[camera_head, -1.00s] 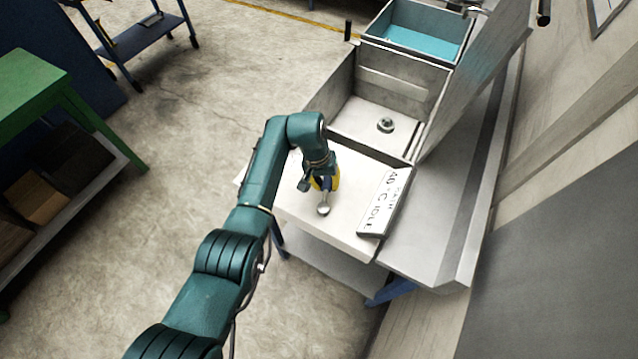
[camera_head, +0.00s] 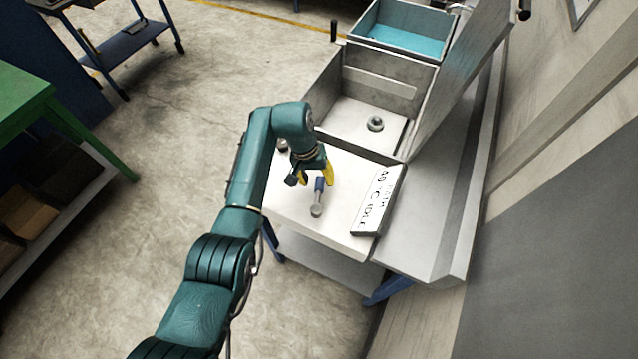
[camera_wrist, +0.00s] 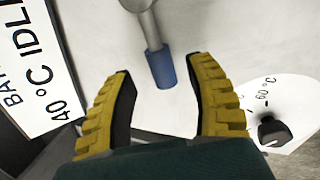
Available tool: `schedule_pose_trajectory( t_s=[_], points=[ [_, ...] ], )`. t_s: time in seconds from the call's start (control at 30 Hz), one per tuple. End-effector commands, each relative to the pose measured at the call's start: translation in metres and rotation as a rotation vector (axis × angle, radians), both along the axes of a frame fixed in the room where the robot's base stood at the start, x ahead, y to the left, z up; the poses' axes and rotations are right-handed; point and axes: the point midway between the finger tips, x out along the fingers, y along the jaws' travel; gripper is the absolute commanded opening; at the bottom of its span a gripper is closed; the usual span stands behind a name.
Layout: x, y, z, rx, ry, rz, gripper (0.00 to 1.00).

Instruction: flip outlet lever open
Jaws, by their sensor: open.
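The outlet lever (camera_head: 317,200) is a grey metal arm with a round hub and a blue grip, lying against the pale front panel (camera_head: 285,205) of the bath unit. In the wrist view the blue grip of the lever (camera_wrist: 160,67) points down between the tips of my gripper (camera_wrist: 160,85). My gripper's two yellow, black-lined fingers stand apart on either side of it, with clear gaps, and hold nothing. In the head view my gripper (camera_head: 316,177) hangs just above the blue end of the lever. Whether the fingers reach down to the lever's depth is unclear.
A sign (camera_head: 378,203) reading 40 °C IDLE lies right of the lever. A dial with a black knob (camera_wrist: 272,130) shows at the wrist view's right. The open metal basin (camera_head: 375,95) and a blue-lined tank (camera_head: 400,38) stand behind. A green bench (camera_head: 25,85) is at left.

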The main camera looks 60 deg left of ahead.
Motion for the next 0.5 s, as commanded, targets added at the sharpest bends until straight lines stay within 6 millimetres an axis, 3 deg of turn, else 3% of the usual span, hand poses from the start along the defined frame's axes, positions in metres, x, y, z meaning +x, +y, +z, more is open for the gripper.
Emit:
schedule_pose_trajectory(
  t_s=[0.2, 0.33, 0.5],
  points=[
    [-0.009, 0.007, 0.056, 0.003, -0.002, 0.000, 0.55],
    [-0.013, 0.009, 0.076, 0.001, -0.001, 0.000, 0.55],
    [-0.014, 0.009, 0.084, -0.001, 0.001, -0.001, 0.55]
  ],
)
